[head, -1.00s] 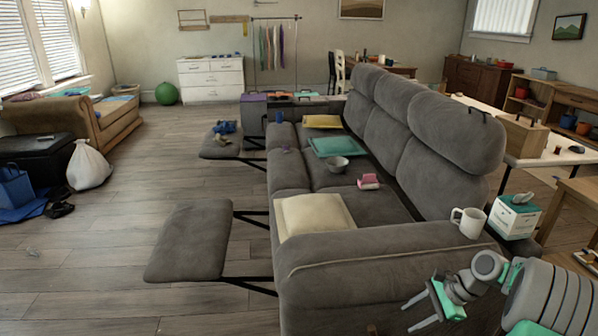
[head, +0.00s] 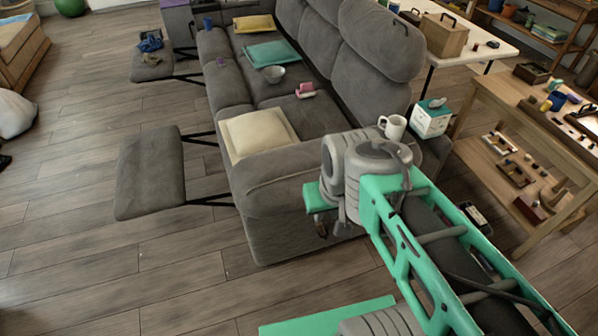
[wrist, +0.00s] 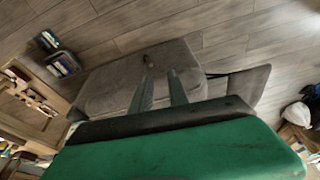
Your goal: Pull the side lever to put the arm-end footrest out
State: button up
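The grey sofa (head: 285,180) stands with its near arm facing me. The arm-end footrest (head: 150,172) is a grey padded panel held out from the seat front on dark struts. It also shows right of centre in the wrist view (wrist: 248,86). In the wrist view a small brown lever (wrist: 147,58) sits on the sofa's arm side, just beyond my fingertips. My gripper (wrist: 158,76) is open, its two fingers apart and pointing at that side panel, with nothing visible between them. Contact with the lever cannot be told. In the head view my arm hides the lever and fingertips.
A second footrest (head: 150,66) is out at the sofa's far end, with blue items on it. A white mug (head: 392,127) and a tissue box (head: 431,118) stand by the near arm. A wooden workbench (head: 520,110) is at right. Floor at front left is clear.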

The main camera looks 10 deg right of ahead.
aim_at(320, 227)
jog(key=u, duration=0.55)
jog(key=k, duration=1.25)
jog(key=u, duration=0.7)
jog(key=i, duration=1)
jog(key=u, duration=0.45)
